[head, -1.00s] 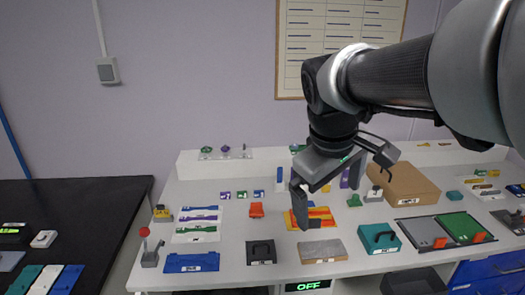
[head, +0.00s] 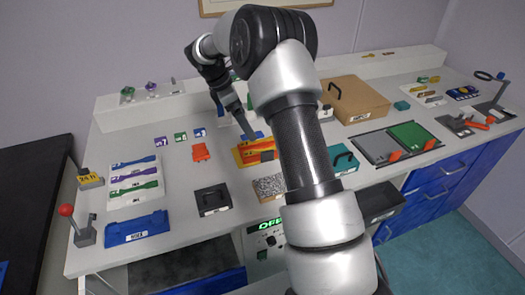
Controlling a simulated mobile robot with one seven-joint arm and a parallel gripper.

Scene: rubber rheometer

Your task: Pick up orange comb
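An orange-and-yellow piece (head: 255,151) with darker orange strips lies flat on the white bench, near the middle. I cannot make out at this size whether a strip on it is the orange comb. My gripper (head: 247,132) points down just above its back edge. Only a narrow side of the gripper shows, so its opening and anything between the fingers cannot be seen. My arm hides the bench just right of the piece. A smaller bright orange object (head: 201,152) lies apart to the left.
A white card (head: 134,196) with blue, purple and green strips lies at the left. A black box (head: 212,199), a speckled grey block (head: 269,187) and a teal box (head: 343,159) stand near the front. A cardboard box (head: 355,98) stands behind right.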

